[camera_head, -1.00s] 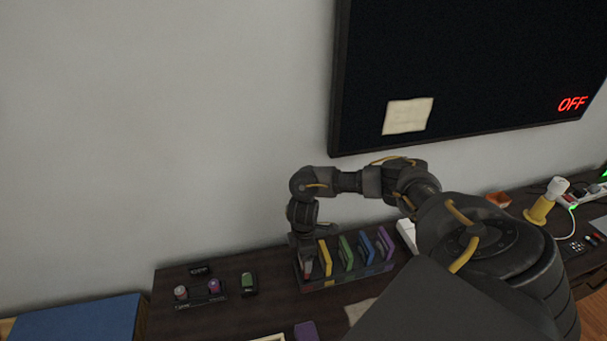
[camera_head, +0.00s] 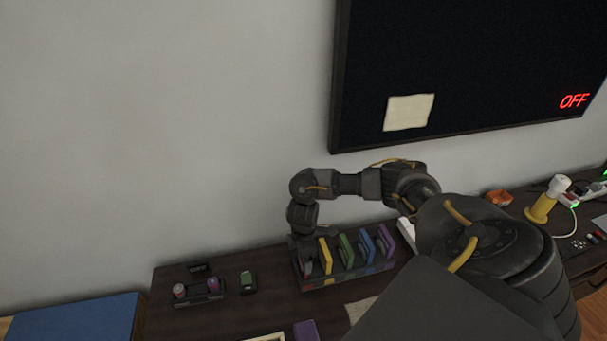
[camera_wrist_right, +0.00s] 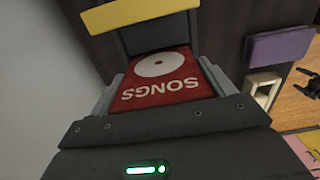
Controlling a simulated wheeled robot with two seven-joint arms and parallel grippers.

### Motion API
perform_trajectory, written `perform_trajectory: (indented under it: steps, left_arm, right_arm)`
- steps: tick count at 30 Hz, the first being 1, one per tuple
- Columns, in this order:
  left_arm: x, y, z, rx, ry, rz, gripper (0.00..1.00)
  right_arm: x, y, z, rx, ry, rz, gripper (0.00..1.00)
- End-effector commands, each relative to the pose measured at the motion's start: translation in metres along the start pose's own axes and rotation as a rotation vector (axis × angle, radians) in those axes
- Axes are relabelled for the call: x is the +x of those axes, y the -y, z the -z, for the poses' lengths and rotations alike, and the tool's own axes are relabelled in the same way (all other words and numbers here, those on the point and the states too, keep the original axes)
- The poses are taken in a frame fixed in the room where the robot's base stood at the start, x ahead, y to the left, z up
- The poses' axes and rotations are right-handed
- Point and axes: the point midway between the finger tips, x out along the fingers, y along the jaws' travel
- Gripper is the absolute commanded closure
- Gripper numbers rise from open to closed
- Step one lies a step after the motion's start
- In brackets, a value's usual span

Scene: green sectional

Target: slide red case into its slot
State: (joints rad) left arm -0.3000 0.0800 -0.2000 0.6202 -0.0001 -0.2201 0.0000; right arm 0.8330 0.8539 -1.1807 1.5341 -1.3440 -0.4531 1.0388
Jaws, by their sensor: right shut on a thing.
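The red case (camera_wrist_right: 165,78), with a white disc and the word SONGS, is between the fingers of my right gripper in the right wrist view. My right gripper (camera_head: 305,262) is shut on it and points down at the left end of the dark rack (camera_head: 350,277) in the head view. The yellow case (camera_head: 325,257) stands in the rack just right of the gripper. Green (camera_head: 346,250), blue (camera_head: 367,246) and purple (camera_head: 385,241) cases stand further right. The gripper mostly hides the red case in the head view, so its depth in the slot is unclear. My left gripper is not in view.
A small tray (camera_head: 198,294) with little bottles and a green item (camera_head: 248,282) stand left of the rack. A purple block (camera_head: 306,331) lies in front. The wall and the dark screen (camera_head: 470,70) are behind.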

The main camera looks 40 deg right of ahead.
Motion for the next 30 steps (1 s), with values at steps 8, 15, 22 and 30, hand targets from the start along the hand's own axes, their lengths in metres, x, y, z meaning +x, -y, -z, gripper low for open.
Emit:
perform_trajectory:
  steps: [8,15,22,30]
  left_arm:
    - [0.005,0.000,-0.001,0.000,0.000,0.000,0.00]
    - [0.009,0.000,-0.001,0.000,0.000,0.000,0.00]
    - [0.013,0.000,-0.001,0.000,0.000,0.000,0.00]
    - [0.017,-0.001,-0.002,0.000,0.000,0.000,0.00]
  right_arm:
    - [0.008,0.000,0.000,0.000,0.000,0.000,0.42]
    - [0.014,0.000,0.000,0.000,0.000,0.000,0.42]
    - [0.020,0.000,0.000,0.001,0.000,0.000,0.42]
    - [0.026,0.000,0.000,0.000,0.000,0.000,0.42]
